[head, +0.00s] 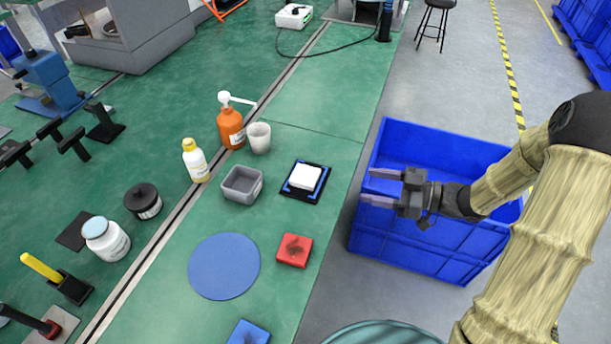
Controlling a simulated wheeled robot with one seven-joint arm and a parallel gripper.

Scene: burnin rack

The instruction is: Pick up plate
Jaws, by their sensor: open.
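A flat round blue disc (224,266), the most plate-like thing in view, lies on the green bench top (318,90) near the lower middle. I cannot tell for certain that it is the plate. A white square piece (305,177) sits on a black base with blue corner marks (290,194), near the bench's right edge. My gripper (370,187) is open and empty. It points left, in front of the blue crate in the picture, to the right of the white piece and apart from it.
A red block (295,250), a grey open box (242,184), a white cup (259,138), an orange pump bottle (230,127) and a yellow-capped bottle (195,161) stand around. A large blue crate (400,240) is right of the bench. A blue block (248,334) is at the bottom.

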